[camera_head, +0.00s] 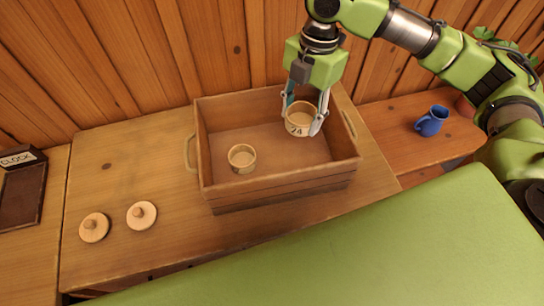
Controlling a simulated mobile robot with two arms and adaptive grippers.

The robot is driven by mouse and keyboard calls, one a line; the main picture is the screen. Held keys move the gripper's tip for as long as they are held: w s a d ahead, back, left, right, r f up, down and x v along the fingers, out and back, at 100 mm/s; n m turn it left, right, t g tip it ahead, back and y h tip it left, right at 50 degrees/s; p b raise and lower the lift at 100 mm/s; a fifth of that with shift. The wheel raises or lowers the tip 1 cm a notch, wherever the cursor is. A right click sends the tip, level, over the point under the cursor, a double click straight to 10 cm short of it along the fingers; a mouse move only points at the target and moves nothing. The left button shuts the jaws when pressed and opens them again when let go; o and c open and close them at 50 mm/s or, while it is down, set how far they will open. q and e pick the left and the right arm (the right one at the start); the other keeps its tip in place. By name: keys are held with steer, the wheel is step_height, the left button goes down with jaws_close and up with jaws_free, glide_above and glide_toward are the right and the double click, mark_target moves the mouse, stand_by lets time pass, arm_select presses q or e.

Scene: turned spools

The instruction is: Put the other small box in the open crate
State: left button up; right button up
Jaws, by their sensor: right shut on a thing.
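The open wooden crate (275,183) stands on the wooden table, with rope handles at its ends. A small round wooden box (242,158), without a lid, sits inside the crate toward the left. My right gripper (303,119) is over the right part of the crate, pointing down. It is shut on another small round box (299,122) marked "74", which is upright and open at the top. I cannot tell whether this box touches the crate floor. My left gripper is not in view.
Two round lids with knobs (94,227) (141,215) lie on the table left of the crate. A dark tray labelled "CLOCK" (22,190) is at the far left. A blue mug (431,121) stands on the bench at right. A green surface (330,255) fills the front.

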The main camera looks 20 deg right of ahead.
mark_target(304, 120)
steer(key=n, duration=0.2)
steer(key=f+n, duration=0.1)
steer(key=n, duration=0.1)
steer(key=f+n, duration=0.1)
steer(key=n, duration=0.1)
steer(key=shift+w+d+g+h, duration=0.15)
steer(key=shift+d+g+h, duration=0.1)
steer(key=shift+g+h, duration=0.05)
steer(key=n, duration=0.1)
steer(key=f+n, duration=0.1)
steer(key=n, duration=0.2)
steer(key=shift+w+d+f+n, duration=0.1)
steer(key=shift+d+f+n, duration=0.05)
steer(key=shift+d+n, duration=0.15)
step_height(304, 120, down, 10)
steer(key=shift+p, duration=0.3)
steer(key=o, duration=0.9)
steer(key=shift+f, duration=0.15)
steer(key=shift+c, duration=0.2)
steer(key=r, duration=0.4)
steer(key=w+r+b, duration=0.1)
steer(key=r, duration=0.7)
steer(key=shift+w+d+r, duration=0.1)
steer(key=shift+w+r, duration=0.05)
steer(key=shift+w, duration=0.05)
